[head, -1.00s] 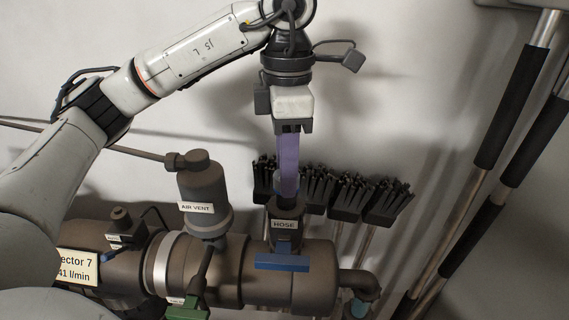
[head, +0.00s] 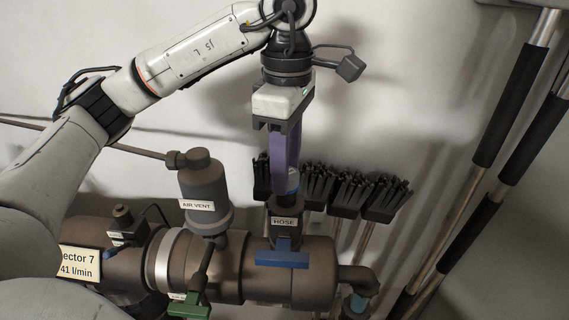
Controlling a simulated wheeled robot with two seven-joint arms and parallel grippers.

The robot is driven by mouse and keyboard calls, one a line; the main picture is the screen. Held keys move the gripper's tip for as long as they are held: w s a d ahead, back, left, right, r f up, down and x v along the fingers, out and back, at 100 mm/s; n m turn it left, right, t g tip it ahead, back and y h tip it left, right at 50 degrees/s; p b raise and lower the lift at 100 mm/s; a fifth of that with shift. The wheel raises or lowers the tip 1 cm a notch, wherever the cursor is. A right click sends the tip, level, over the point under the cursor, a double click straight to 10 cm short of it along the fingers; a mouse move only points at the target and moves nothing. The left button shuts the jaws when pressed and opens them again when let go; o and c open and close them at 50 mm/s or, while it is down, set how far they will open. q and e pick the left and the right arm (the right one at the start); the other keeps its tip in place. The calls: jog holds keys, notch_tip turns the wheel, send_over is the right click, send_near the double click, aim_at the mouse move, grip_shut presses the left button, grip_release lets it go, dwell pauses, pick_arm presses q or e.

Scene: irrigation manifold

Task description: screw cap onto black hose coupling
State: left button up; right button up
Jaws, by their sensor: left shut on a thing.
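The black hose coupling (head: 286,232) stands upright on the big brown pipe and carries a HOSE label. My left gripper (head: 285,190) comes down from above with its purple fingers right over the coupling's top. It is shut on a small blue-grey cap (head: 293,183), which shows only in part beside the fingers. The cap sits at or just above the coupling's mouth; the fingers hide whether it touches. My right gripper is not in view.
A blue lever handle (head: 282,258) sits below the coupling. The air vent (head: 204,190) stands to the left, with a green handle (head: 188,311) below. Several black brushes (head: 345,195) hang close behind. Long poles (head: 500,130) lean at the right.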

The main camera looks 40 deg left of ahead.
pick_arm(q)
jog(key=o, duration=1)
jog(key=shift+d, duration=0.35)
jog(key=o, duration=0.4)
jog(key=shift+w+d+r, duration=0.1)
jog(key=shift+c, duration=0.2)
jog(key=shift+a, duration=0.2)
notch_tip(320, 180, up, 10)
jog(key=p, duration=0.1)
jog(key=shift+r, duration=0.15)
